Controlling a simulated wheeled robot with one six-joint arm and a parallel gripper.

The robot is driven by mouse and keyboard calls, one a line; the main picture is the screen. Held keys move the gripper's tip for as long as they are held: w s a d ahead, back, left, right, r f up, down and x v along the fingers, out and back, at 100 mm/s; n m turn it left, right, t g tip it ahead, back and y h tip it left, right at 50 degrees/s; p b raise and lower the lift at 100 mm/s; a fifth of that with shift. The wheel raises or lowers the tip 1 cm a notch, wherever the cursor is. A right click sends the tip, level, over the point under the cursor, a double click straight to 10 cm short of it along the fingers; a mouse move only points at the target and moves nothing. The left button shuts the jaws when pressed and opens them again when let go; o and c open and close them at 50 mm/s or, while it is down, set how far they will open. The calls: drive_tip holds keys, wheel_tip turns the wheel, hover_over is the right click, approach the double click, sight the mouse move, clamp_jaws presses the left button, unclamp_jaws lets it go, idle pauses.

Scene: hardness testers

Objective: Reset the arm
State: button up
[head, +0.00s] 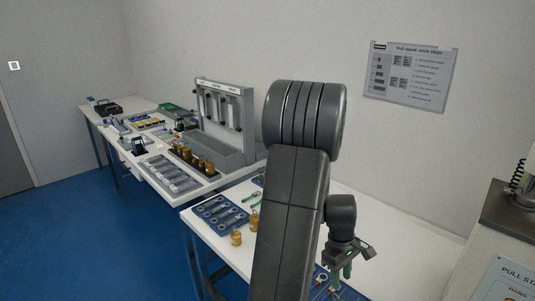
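My arm rises through the middle of the head view and bends over at the top, with its wrist hanging down on the right. My gripper (349,254) is low over the right part of the near white table (385,215). A green-handled item (347,270) shows directly below the gripper. I cannot tell whether it is between the fingers or on the table behind them. The finger gap is too small to read. My arm hides the middle of the near table.
A blue tray of ring-shaped parts (220,212) and brass weights (236,237) are left of my arm. A grey upright rack (222,115) stands behind, with more benches farther left. A counter (508,212) stands at the right. Open blue floor (90,235) lies at the left.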

sight(342, 300)
drive_tip(key=f, duration=0.5)
drive_tip(key=s+f, duration=0.1)
drive_tip(key=f, duration=0.2)
drive_tip(key=shift+s+d+f+b, duration=0.1)
drive_tip(key=shift+d+f+b, duration=0.25)
drive_tip(key=shift+d, duration=0.05)
drive_tip(key=shift+r+p, duration=0.35)
drive_tip(key=shift+r, duration=0.85)
